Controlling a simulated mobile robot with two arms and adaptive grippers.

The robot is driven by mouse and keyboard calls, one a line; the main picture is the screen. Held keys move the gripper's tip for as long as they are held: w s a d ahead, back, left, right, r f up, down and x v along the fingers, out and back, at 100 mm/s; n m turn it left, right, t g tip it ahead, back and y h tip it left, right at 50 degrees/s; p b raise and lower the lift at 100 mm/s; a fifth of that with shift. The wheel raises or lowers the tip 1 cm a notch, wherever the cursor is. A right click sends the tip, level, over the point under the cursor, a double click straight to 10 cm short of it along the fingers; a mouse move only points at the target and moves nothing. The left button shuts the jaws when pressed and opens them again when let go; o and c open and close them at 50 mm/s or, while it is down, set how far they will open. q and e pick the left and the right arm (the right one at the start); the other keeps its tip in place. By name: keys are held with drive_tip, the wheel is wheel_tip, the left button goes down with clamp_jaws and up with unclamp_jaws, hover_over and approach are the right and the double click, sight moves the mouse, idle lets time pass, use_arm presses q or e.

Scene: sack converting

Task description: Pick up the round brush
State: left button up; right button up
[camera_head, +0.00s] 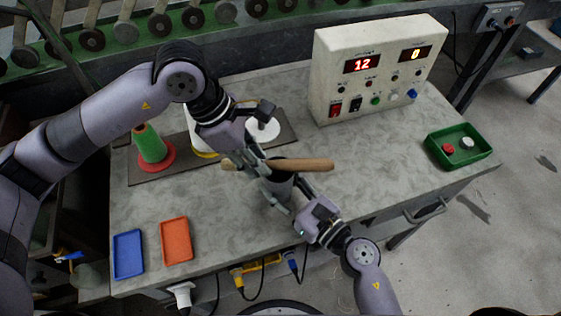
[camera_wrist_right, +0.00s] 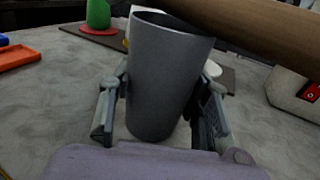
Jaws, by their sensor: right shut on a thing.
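A smooth wooden rod (camera_head: 305,164) lies level across the top of a dark grey cup (camera_head: 280,187) in the head view; no bristles show, so I cannot tell whether it is the round brush. The rod (camera_wrist_right: 270,38) also crosses above the cup in the right wrist view. My right gripper (camera_head: 284,196) is shut on the grey cup (camera_wrist_right: 165,80), one finger on each side, and the cup is nearly upright. My left gripper (camera_head: 255,162) is at the rod's left part, fingers pointing down beside the cup. Whether its fingers close on the rod is hidden.
A green cone on a red base (camera_head: 150,145) and a white disc (camera_head: 263,129) stand on a dark board behind. Blue (camera_head: 129,253) and orange (camera_head: 176,240) trays lie front left. A control box (camera_head: 375,70) and a green bin (camera_head: 433,150) are on the right. The table right of the cup is clear.

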use_arm(q)
clamp_jaws()
drive_tip(key=shift+r, duration=0.1)
